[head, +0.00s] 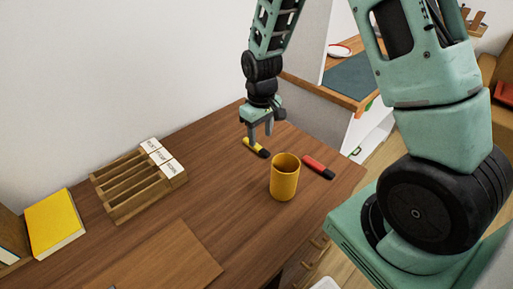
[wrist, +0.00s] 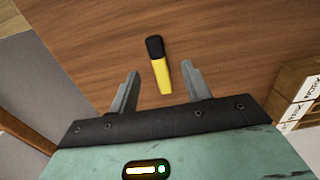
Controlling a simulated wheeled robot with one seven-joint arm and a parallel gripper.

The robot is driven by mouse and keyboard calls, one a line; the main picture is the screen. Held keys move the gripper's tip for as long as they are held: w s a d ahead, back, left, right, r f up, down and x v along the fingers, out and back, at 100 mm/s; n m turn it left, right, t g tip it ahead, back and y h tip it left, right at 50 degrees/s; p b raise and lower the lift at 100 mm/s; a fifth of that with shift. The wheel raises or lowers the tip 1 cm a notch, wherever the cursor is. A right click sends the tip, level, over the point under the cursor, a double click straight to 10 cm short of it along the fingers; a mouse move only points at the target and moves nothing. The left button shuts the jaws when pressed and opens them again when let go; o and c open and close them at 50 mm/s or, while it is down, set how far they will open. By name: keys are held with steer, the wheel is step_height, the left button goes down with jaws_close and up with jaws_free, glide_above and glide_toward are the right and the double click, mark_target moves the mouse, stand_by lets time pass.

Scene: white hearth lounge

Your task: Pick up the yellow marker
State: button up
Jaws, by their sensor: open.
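The yellow marker (head: 256,148) with a black cap lies on the brown wooden desk (head: 220,180) towards its far end. In the wrist view the marker (wrist: 162,76) lies between the lines of my two open fingers, mostly beyond their tips, cap pointing away. My gripper (head: 261,137) is open and empty, pointing down above the marker in the head view; its fingers also show in the wrist view (wrist: 161,78). A finger overlaps part of the marker in the head view. I cannot tell the exact height of the fingertips above the desk.
A yellow-orange mug (head: 284,180) stands near the marker, with a red marker (head: 318,167) to the mug's right. A wooden slotted rack (head: 135,187) with labelled cards and a yellow book (head: 54,223) are at left. The wall is behind.

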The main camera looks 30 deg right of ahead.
mark_target(262, 149)
steer(key=f, duration=0.5)
steer(key=shift+d+f, duration=0.1)
steer(key=shift+d, duration=0.15)
jaws_close()
